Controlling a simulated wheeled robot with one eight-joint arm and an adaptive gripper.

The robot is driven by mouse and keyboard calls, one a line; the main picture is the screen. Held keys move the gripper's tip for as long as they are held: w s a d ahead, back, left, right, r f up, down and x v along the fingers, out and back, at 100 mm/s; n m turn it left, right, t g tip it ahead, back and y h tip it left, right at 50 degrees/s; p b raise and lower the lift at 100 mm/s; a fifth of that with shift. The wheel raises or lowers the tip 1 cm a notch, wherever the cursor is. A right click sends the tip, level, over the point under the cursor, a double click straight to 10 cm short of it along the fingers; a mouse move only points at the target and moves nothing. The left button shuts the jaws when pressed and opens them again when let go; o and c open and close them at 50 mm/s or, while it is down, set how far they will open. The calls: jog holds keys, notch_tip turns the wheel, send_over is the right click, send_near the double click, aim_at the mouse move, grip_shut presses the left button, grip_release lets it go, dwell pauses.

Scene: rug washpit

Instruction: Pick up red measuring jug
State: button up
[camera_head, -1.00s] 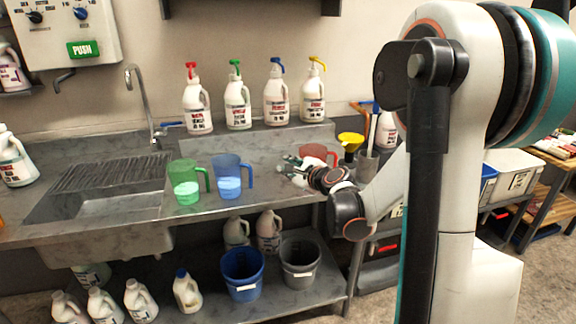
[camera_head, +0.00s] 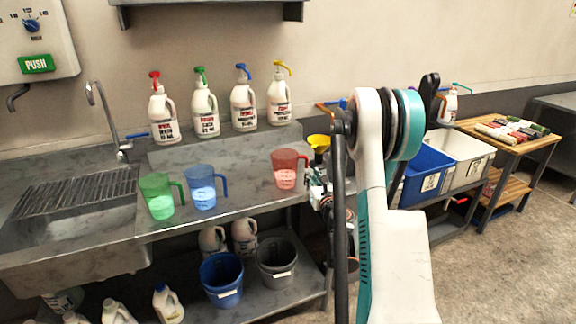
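The red measuring jug (camera_head: 286,169) stands upright on the steel counter, right of the green and blue jugs, with pinkish liquid in its lower part. Its handle is on its right side. My gripper (camera_head: 314,180) is just right of the jug, close to the handle, at about the height of the jug's lower half. The fingers are small and partly hidden by my arm, so I cannot tell whether they are open or touch the handle.
A green jug (camera_head: 157,196) and a blue jug (camera_head: 201,187) stand left on the counter. Several pump bottles (camera_head: 243,107) line the raised back ledge. A yellow funnel (camera_head: 319,142) is behind my gripper. Blue (camera_head: 222,280) and grey (camera_head: 277,263) buckets sit on the lower shelf.

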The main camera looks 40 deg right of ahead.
aim_at(306, 167)
jog(key=shift+b+x, duration=1.5)
jog(key=shift+x, duration=2.5)
jog(key=shift+s+d+f, duration=0.1)
jog(key=shift+f, duration=0.05)
jog(key=shift+c, duration=0.5)
grip_shut()
